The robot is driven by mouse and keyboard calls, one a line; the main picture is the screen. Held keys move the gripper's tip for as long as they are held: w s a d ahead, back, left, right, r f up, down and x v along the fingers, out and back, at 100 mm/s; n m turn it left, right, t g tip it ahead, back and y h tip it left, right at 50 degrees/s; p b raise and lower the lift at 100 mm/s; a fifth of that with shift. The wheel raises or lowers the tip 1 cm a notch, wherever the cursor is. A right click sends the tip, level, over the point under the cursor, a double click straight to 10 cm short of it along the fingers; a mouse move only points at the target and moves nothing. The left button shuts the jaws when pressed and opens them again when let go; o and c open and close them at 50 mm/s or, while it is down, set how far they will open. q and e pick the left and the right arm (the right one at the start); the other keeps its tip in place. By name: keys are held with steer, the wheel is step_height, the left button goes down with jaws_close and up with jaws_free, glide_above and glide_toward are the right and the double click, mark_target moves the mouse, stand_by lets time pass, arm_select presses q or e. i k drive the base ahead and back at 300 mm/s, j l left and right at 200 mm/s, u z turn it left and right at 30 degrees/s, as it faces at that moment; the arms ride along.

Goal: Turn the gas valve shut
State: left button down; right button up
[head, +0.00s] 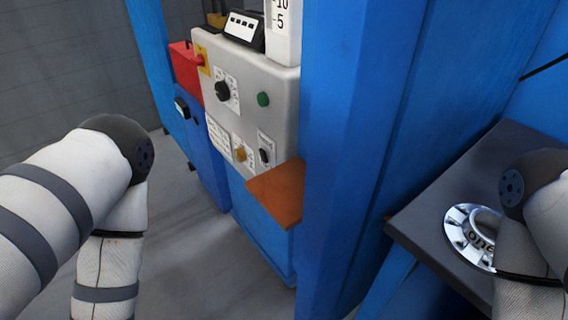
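A pale grey control panel (262,100) stands left of the middle, seen at an angle. It carries a black round knob (222,91), a green button (263,99), a small orange-yellow knob (241,153) and a black switch (265,156). A red box with a yellow plate (203,60) sits at its upper left. I cannot tell which of these, if any, is the gas valve. My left arm comes in from the left and my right arm from the right edge. Neither gripper is in view.
A blue post (335,150) stands between the panel and a dark grey table (420,215) at right. A silver ring-shaped disc with lettering (458,222) is on the table, partly behind my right arm. A brown ledge (278,193) juts below the panel. Grey floor (195,270) is clear.

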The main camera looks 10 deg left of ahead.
mark_target(240, 154)
steer(key=j+z, duration=0.75)
steer(key=k+l, duration=0.05)
steer(key=l, duration=0.05)
